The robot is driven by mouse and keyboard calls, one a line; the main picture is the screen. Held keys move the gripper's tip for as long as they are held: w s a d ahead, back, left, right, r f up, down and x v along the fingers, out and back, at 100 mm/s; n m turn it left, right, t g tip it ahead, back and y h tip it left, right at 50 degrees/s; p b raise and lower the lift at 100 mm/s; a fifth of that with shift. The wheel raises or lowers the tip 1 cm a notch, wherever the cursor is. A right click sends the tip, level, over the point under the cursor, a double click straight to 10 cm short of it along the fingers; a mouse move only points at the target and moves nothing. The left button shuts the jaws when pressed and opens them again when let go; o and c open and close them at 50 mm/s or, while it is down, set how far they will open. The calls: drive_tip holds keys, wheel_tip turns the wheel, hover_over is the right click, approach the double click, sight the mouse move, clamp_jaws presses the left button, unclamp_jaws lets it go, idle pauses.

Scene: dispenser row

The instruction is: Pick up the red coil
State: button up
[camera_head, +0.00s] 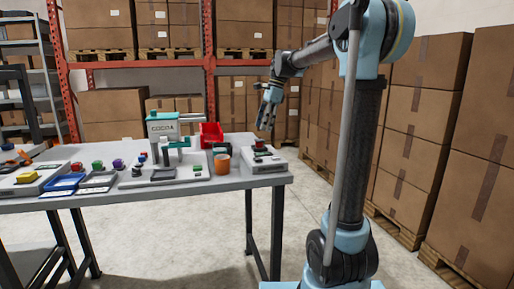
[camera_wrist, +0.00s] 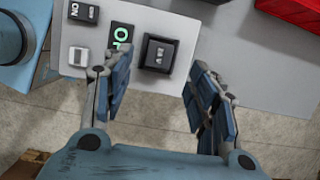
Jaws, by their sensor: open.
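Small round coloured pieces stand on the left part of the table. The red one (camera_head: 76,167), which may be the red coil, is beside a green one (camera_head: 97,165) and a purple one (camera_head: 118,163). They are too small to make out in detail. My gripper (camera_head: 267,125) is open and empty, above the right end of the table, far from the red piece. In the wrist view my gripper's fingers (camera_wrist: 155,90) are spread apart over the table's edge. No red coil can be made out in the wrist view.
A control panel (camera_head: 258,162) with a black button (camera_wrist: 160,54) lies below my gripper. A red bin (camera_head: 211,134), an orange cup (camera_head: 222,165) and a cocoa dispenser (camera_head: 163,128) stand on the table (camera_head: 228,189). Stacked boxes (camera_head: 408,110) line the right side.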

sight(259, 140)
drive_tip(key=shift+x, duration=3.2)
drive_tip(key=c, duration=1.3)
drive_tip(key=shift+o, duration=0.2)
